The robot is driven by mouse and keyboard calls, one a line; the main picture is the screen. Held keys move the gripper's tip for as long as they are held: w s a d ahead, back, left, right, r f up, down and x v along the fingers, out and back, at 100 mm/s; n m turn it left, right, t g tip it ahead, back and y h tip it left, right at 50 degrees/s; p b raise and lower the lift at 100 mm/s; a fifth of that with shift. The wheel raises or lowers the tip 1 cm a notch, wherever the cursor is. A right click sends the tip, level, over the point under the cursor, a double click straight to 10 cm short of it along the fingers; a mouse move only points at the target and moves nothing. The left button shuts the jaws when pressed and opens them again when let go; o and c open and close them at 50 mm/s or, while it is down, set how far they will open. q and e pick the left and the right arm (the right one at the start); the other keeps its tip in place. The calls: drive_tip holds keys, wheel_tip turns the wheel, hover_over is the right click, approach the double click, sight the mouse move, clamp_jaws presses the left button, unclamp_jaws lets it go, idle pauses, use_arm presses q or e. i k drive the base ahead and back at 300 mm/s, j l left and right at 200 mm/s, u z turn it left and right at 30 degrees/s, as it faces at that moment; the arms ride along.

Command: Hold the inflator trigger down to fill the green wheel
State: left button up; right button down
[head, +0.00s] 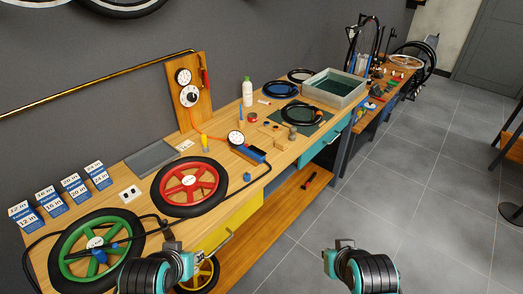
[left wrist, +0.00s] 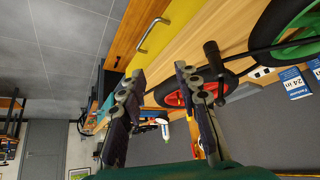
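The green wheel (head: 95,243) lies flat at the near left end of the bench, with a black bar and a blue part over its hub. Its edge also shows in the left wrist view (left wrist: 299,38). The inflator (head: 248,152), with a round white gauge and blue body, lies past the red wheel. A black hose runs from it along the bench front towards the green wheel. My left gripper (head: 176,246) hovers off the bench's front edge, right of the green wheel; the left wrist view shows its fingers (left wrist: 157,80) apart and empty. My right gripper (head: 343,244) is over the floor, away from the bench; its fingers are unclear.
The red wheel (head: 190,184) lies between the green wheel and the inflator. Size cards (head: 51,201) stand at the back left. A gauge board (head: 187,92) stands at the wall. A grey bin (head: 334,87) is farther along.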

sight(252, 148)
drive_tip(key=i+l+u, duration=0.1)
drive_tip(key=u, duration=0.35)
drive_tip(key=i+l+u, duration=0.1)
drive_tip(key=u, duration=0.35)
drive_tip(key=i+l+u, duration=0.15)
drive_tip(key=l, duration=0.3)
drive_tip(key=i+l+u, duration=0.2)
drive_tip(key=l, duration=0.25)
drive_tip(key=l+u, duration=0.15)
drive_tip(key=l, duration=0.3)
drive_tip(key=i+l+u, duration=0.2)
drive_tip(key=l, duration=1.1)
